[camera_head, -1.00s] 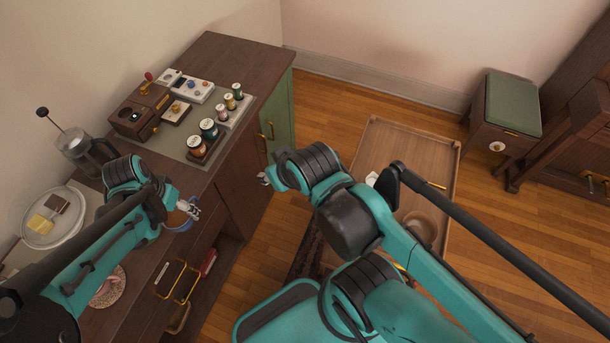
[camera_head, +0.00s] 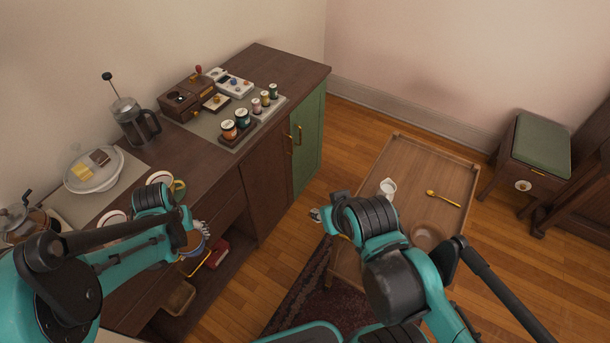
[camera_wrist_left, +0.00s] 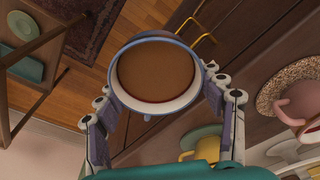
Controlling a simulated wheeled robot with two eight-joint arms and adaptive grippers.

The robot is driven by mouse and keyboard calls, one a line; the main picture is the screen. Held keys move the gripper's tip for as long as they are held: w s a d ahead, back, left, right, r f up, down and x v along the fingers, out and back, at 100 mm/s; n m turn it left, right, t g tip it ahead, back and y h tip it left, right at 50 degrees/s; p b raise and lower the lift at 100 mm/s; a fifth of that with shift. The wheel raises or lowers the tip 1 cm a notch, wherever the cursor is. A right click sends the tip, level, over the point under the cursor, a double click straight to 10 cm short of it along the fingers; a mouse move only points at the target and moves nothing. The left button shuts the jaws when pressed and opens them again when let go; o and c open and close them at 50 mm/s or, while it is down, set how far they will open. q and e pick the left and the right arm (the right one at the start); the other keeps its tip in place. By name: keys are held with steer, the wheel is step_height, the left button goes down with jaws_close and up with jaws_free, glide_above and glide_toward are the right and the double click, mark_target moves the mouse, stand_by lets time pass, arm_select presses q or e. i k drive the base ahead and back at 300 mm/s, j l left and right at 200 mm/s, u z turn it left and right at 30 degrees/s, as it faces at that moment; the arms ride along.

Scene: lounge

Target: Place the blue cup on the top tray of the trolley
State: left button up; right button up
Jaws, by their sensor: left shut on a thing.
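The blue cup (camera_wrist_left: 150,75) is held in my left gripper (camera_wrist_left: 165,105), with a finger on each side of its rim; brown shows inside it. In the head view the cup (camera_head: 196,243), partly hidden by the gripper (camera_head: 198,228), is beside the cabinet's front edge. The trolley (camera_head: 420,175) stands to the right, apart from the cup. Its wooden top tray holds a white jug (camera_head: 387,188), a yellow spoon (camera_head: 443,198) and a brown bowl (camera_head: 426,236). My right gripper (camera_head: 316,215) is in front of the trolley's left side; its fingers are too small to read.
The cabinet top carries a plate (camera_head: 93,180), a French press (camera_head: 135,122), several jars (camera_head: 243,118) and cups near my left arm. A green stool (camera_head: 541,146) stands beyond the trolley. Floor (camera_head: 345,125) is open between cabinet and trolley. The tray's middle is bare.

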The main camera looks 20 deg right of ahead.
mark_target(417, 175)
steer(key=z, duration=1.55)
steer(key=i+z, duration=0.1)
steer(key=z, duration=0.35)
steer(key=i+z, duration=0.1)
steer(key=z, duration=0.4)
steer(key=i+j+z, duration=0.1)
steer(key=z, duration=0.35)
steer(key=i+j, duration=0.2)
steer(key=j, duration=0.2)
